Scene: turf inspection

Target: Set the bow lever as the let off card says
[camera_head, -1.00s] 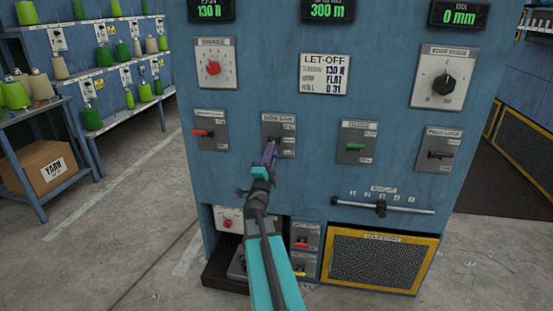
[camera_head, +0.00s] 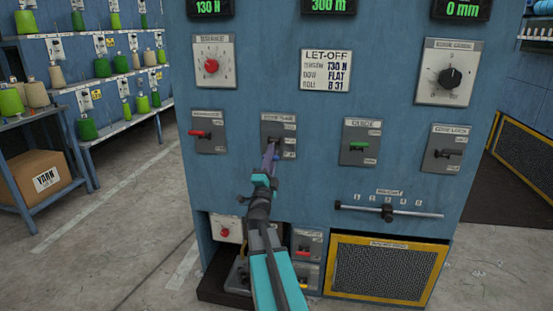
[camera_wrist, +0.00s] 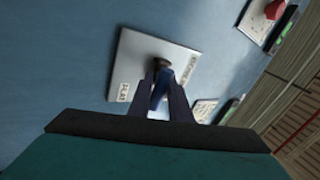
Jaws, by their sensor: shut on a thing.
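The let-off card (camera_head: 326,70) on the blue machine front reads tension 130 N, bow FLAT, roll B 31. The bow lever's grey plate (camera_head: 290,124) is below and left of the card, with small labels at its upper and lower right. My gripper (camera_head: 274,150) is at this plate, shut on the lever and hiding most of it. In the wrist view, the dark lever (camera_wrist: 159,65) shows at the fingertips of my gripper (camera_wrist: 164,78). A label reading FLAT (camera_wrist: 123,92) is at the plate's left edge there. The lever's exact setting is hard to tell.
A red lever (camera_head: 201,134) is to the left, a green lever (camera_head: 358,146) and a black lever (camera_head: 447,153) to the right. A slider bar (camera_head: 388,212) runs below them. Dials sit above. A yarn shelf (camera_head: 60,120) and cardboard box (camera_head: 35,175) stand left.

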